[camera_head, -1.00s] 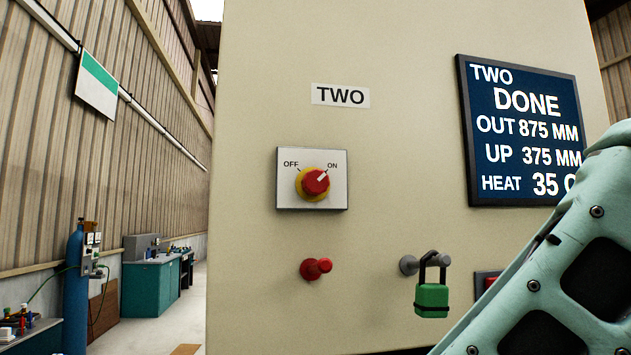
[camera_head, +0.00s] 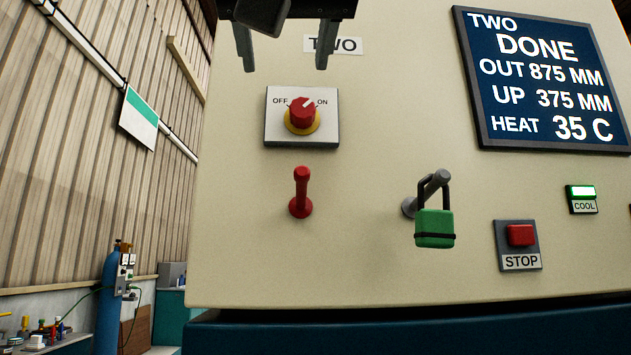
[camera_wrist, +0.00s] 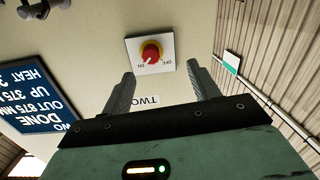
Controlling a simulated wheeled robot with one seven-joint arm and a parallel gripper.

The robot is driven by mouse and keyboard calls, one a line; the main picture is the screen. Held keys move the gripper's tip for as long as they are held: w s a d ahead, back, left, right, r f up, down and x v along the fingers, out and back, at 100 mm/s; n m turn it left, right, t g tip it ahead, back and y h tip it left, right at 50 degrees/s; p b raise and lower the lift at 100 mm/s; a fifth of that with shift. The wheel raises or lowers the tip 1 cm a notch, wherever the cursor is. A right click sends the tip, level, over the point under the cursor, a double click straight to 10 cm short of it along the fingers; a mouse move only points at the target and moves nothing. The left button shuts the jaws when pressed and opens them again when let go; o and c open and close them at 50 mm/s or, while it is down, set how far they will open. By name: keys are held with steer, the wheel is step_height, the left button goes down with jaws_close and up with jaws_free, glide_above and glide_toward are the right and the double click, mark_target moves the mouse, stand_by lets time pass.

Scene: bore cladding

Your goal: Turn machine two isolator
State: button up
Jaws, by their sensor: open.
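The isolator is a red knob on a yellow ring (camera_head: 302,116) on a white plate (camera_head: 274,132) marked OFF and ON. Its white pointer mark is turned toward ON. The plate sits on the cream cabinet below the TWO label (camera_head: 349,45). My gripper (camera_head: 284,68) is open and empty at the top of the head view, above the plate and in front of the label. In the wrist view, upside down, the isolator knob (camera_wrist: 151,52) lies beyond the open fingertips of my gripper (camera_wrist: 162,68), apart from them.
A red peg (camera_head: 301,192) sticks out below the isolator. A green padlock (camera_head: 435,228) hangs on a grey peg to its right. A STOP button (camera_head: 520,236), a lit COOL lamp (camera_head: 582,193) and a dark display (camera_head: 545,80) reading DONE are farther right.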

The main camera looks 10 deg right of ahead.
step_height(320, 180, up, 2)
steer(key=d+m, duration=0.2)
steer(key=p, duration=0.3)
glide_toward(302, 109)
steer(key=shift+t+h, duration=0.3)
steer(key=shift+t, duration=0.1)
steer(key=w, duration=1)
steer(key=shift+f, duration=0.3)
steer(key=c, duration=1)
